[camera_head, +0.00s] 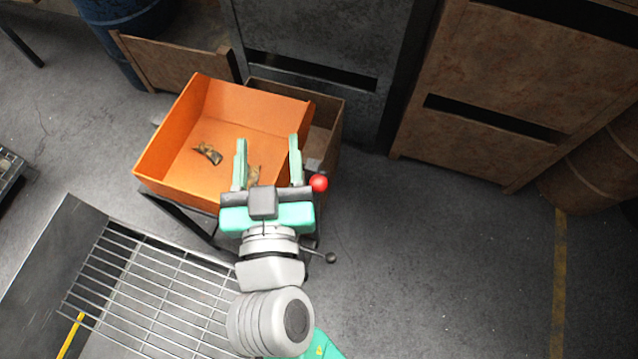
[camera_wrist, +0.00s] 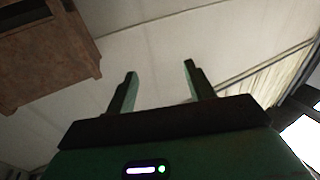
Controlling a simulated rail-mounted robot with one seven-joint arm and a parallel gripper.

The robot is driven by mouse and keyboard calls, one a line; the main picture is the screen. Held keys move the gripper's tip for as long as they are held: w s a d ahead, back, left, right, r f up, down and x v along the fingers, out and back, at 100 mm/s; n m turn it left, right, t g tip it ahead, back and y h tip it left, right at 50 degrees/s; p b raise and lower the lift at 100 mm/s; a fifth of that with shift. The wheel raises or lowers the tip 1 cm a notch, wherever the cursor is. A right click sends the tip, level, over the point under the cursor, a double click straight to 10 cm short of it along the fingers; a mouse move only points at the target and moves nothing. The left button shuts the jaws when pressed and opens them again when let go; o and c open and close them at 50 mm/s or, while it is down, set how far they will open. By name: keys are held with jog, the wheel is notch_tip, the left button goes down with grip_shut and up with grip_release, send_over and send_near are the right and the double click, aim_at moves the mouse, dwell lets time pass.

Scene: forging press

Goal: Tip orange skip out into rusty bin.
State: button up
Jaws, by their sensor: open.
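The orange skip (camera_head: 250,105) sits upright on a dark stand in the head view. A metal scrap (camera_head: 208,154) lies on its floor, and another small piece shows between my fingers. The rusty bin (camera_head: 327,112) is a brown open box behind and to the right of the skip, lower and partly hidden by it. My gripper (camera_head: 268,140) is open, its green fingers over the near right part of the skip. I cannot tell whether they touch it. In the wrist view my gripper (camera_wrist: 160,70) has nothing between its fingers; neither skip nor bin shows there.
A red ball knob (camera_head: 319,183) is close to the right of my gripper. A lever knob (camera_head: 330,258) is below it. A metal grating (camera_head: 150,290) lies at the lower left. Rusty cabinets (camera_head: 500,90) and a blue drum (camera_head: 125,40) stand behind. The floor at right is clear.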

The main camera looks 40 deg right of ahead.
aim_at(318, 186)
jog(key=s+d+f+g+h+b, duration=0.1)
jog(key=f+b, duration=0.1)
jog(key=f, duration=0.3)
jog(key=s+d+f+g+b, duration=0.1)
jog(key=s+f, duration=0.1)
jog(key=f, duration=0.4)
jog(key=s+d+f+h+b, duration=0.1)
jog(key=s+f+b, duration=0.1)
jog(key=f, duration=0.3)
jog(key=shift+s+d+f+g+h+b, duration=0.2)
jog(key=shift+f+g+h+b, duration=0.1)
jog(key=shift+f+g, duration=0.1)
jog(key=x, duration=0.7)
jog(key=shift+w+d, duration=0.2)
jog(key=shift+w, duration=0.05)
grip_shut()
jog(key=shift+r+p, duration=0.1)
jog(key=shift+p, duration=0.3)
